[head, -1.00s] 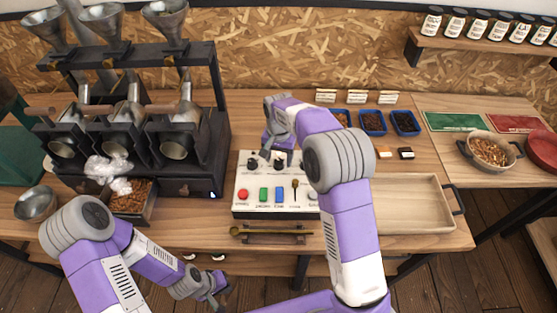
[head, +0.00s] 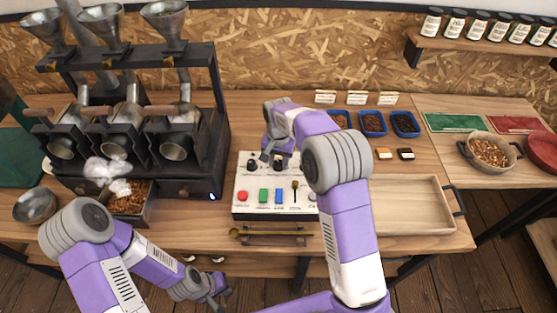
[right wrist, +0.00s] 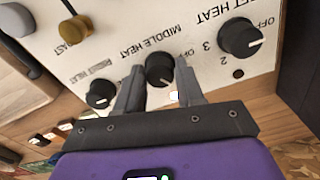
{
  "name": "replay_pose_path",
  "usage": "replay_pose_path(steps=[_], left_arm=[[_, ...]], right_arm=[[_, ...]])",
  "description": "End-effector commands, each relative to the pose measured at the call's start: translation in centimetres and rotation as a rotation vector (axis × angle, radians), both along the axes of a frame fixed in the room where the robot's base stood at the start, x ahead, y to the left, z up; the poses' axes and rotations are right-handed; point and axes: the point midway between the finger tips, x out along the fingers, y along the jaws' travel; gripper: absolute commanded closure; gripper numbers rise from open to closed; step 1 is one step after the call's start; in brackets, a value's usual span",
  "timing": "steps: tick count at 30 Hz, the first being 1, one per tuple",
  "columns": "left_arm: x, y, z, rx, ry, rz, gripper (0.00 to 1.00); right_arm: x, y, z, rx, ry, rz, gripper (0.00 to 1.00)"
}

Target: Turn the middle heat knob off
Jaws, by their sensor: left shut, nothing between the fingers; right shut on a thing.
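The control panel (head: 250,208) is a white box on the table in the head view, with black heat knobs at its back. The middle heat knob (right wrist: 160,69) is black with a white pointer mark and sits under its "MIDDLE HEAT" label in the right wrist view. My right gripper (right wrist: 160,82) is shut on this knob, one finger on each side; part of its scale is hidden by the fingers. In the head view my right gripper (head: 273,156) partly covers the knobs. My left gripper (head: 217,295) is shut and empty, low in front of the table.
The left heat knob (right wrist: 240,37) and right heat knob (right wrist: 100,93) flank the held knob closely. Coloured buttons (head: 263,195) and a small lever (head: 295,188) lie on the panel's front. The roaster (head: 190,150) stands left, an empty wooden tray (head: 405,228) right.

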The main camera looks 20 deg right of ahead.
Motion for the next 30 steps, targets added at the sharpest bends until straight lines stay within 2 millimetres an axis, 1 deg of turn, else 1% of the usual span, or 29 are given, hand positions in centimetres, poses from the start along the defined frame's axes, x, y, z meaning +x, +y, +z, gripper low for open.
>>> replay_pose_path(steps=[5, 11, 21, 30], left_arm=[[0.0, 0.0, 0.5, 0.0, 0.0, 0.0, 1.0], [0.0, 0.0, 1.6, 0.0, 0.0, 0.0, 1.0], [0.0, 0.0, 3.4, 0.0, 0.0, 0.0, 1.0], [0.0, 0.0, 4.5, 0.0, 0.0, 0.0, 1.0]], right_arm=[[0.0, -0.1, 0.1, 0.0, 0.001, 0.052, 0.93], [0.0, -0.1, 0.2, 0.0, 0.001, 0.18, 0.93], [0.0, 0.0, 0.2, 0.002, 0.001, 0.497, 0.93], [0.0, -0.1, 0.2, 0.001, 0.0, 0.766, 0.93]])
